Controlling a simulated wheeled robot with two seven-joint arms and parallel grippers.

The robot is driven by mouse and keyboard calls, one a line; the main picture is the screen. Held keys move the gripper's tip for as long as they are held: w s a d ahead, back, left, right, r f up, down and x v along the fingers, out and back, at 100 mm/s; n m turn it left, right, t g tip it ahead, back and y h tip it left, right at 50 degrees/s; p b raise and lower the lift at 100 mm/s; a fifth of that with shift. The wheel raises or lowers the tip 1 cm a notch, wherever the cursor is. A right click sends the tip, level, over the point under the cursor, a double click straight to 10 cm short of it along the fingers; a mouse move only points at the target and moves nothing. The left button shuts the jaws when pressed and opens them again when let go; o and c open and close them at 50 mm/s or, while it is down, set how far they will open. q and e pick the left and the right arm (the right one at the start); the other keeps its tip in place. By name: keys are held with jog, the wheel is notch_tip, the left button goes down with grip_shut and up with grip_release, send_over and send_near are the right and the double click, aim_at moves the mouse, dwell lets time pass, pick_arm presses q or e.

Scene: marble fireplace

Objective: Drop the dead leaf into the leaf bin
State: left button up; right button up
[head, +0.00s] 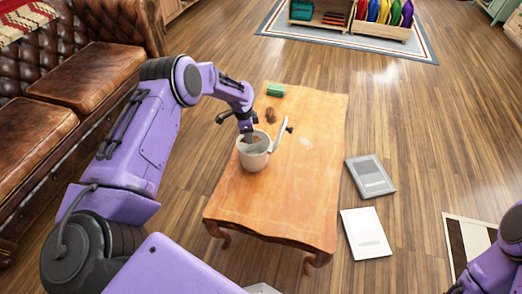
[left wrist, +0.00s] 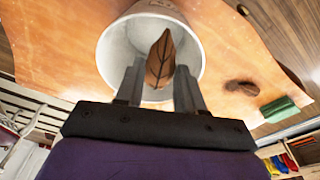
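The leaf bin (head: 254,160) is a white round container standing on the wooden table; its open mouth (left wrist: 112,55) faces me in the left wrist view. My left gripper (head: 250,138) points down into the bin's mouth. In the left wrist view its two fingers (left wrist: 160,82) stand a little apart, with the brown dead leaf (left wrist: 160,57) between them. The leaf's edges appear to meet both fingers, and its pointed tip extends past them over the bin's inside. The leaf is hard to make out in the head view. Part of my right arm shows at lower right; its gripper is out of view.
On the table (head: 235,205) a dark brown object (head: 270,115) and a green block (head: 275,90) lie behind the bin. A pale upright piece with a dark knob (head: 281,132) stands beside the bin. Two flat books (head: 370,176) lie on the floor; a leather sofa is at left.

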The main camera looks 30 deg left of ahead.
pick_arm(q)
jog(key=o, duration=0.3)
jog(key=r, duration=0.7)
jog(key=a+r, duration=0.1)
jog(key=r, duration=0.2)
jog(key=shift+s+r, duration=0.2)
jog(key=shift+s, duration=0.15)
